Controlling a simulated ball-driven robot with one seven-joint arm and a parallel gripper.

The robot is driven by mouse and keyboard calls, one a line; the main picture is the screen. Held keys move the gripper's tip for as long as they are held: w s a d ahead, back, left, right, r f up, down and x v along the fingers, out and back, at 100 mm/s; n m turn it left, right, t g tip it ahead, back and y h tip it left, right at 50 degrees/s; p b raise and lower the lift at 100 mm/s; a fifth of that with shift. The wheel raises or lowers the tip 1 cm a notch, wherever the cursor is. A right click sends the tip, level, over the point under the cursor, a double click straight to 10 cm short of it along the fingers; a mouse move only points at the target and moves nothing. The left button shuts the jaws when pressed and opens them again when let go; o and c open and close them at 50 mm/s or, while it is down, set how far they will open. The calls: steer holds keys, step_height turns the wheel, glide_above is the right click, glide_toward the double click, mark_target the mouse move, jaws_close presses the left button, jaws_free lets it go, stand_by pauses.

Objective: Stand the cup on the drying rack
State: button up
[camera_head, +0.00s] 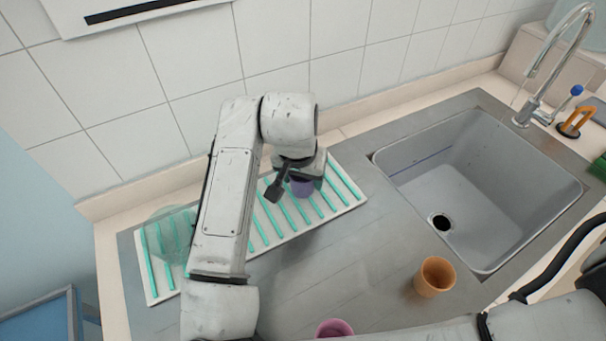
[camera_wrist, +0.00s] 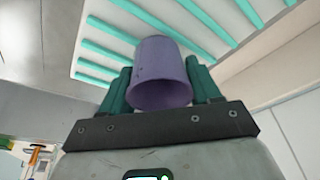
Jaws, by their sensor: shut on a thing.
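A purple cup (camera_head: 301,186) is at the right part of the drying rack (camera_head: 342,206), a white tray with teal bars. In the wrist view the purple cup (camera_wrist: 160,72) sits between the two teal fingers of my gripper (camera_wrist: 163,88), with its open mouth toward the camera. My gripper (camera_head: 296,180) is shut on the cup, over the rack. The rack's bars (camera_wrist: 112,30) show behind the cup in the wrist view. I cannot tell whether the cup touches the rack. My arm hides part of the rack's middle.
An orange cup (camera_head: 434,277) stands on the grey counter, right of the rack. A pink cup (camera_head: 334,328) is at the bottom edge, partly cut off. A clear bowl-like thing (camera_head: 172,232) is on the rack's left end. The sink (camera_head: 470,170) is at the right; the tiled wall is behind.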

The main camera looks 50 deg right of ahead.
steer(key=shift+f, duration=0.2)
steer(key=o, duration=1.1)
steer(key=shift+r, duration=0.15)
steer(key=v, duration=1.2)
steer(key=shift+r, duration=0.1)
